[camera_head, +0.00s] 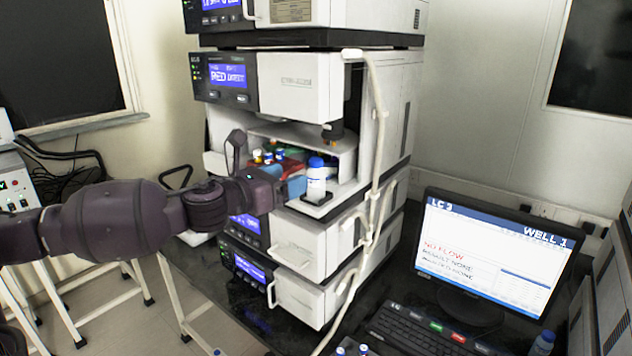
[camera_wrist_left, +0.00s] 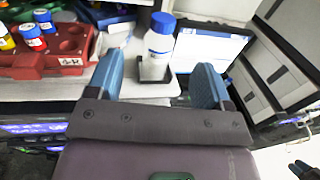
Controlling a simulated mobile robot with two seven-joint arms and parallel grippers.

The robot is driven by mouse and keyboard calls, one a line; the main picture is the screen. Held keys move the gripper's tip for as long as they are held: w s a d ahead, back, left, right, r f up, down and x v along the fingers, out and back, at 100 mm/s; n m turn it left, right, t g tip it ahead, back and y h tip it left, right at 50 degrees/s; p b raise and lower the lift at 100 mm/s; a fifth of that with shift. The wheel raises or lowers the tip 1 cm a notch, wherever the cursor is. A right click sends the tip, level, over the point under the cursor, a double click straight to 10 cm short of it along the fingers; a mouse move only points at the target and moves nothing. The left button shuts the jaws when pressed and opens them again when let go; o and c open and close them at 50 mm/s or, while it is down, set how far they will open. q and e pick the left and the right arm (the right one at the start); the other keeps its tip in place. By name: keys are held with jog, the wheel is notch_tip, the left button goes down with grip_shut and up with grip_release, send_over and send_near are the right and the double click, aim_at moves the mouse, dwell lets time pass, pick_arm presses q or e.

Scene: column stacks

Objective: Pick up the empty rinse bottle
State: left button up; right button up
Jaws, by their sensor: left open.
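The rinse bottle (camera_head: 316,180) is white and translucent with a blue cap. It stands upright in a small black holder (camera_head: 318,198) at the front of the open bay in the instrument stack. It also shows in the left wrist view (camera_wrist_left: 158,48), beyond and between my fingertips. Its contents are hard to tell. My left gripper (camera_head: 294,187) is open, with blue fingers, just left of the bottle in the head view. In the left wrist view my left gripper (camera_wrist_left: 158,82) has nothing between its fingers.
A red vial rack (camera_wrist_left: 50,55) with several coloured-cap vials sits left of the bottle. A pale tube (camera_head: 375,130) hangs down the stack's front right. A monitor (camera_head: 495,255) and keyboard (camera_head: 420,335) stand at right.

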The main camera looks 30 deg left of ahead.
aim_at(311, 167)
pick_arm(q)
jog(key=shift+x, duration=1.4)
jog(key=shift+r+p+x, duration=0.15)
jog(key=shift+p+x, duration=0.35)
jog(key=shift+x, duration=0.55)
jog(key=shift+r+p+x, duration=0.1)
jog(key=shift+p+x, duration=0.35)
jog(key=shift+x, duration=0.55)
jog(key=shift+w+d+f, duration=0.1)
jog(key=shift+w+d, duration=0.05)
jog(key=shift+w, duration=0.4)
jog(key=c, duration=0.8)
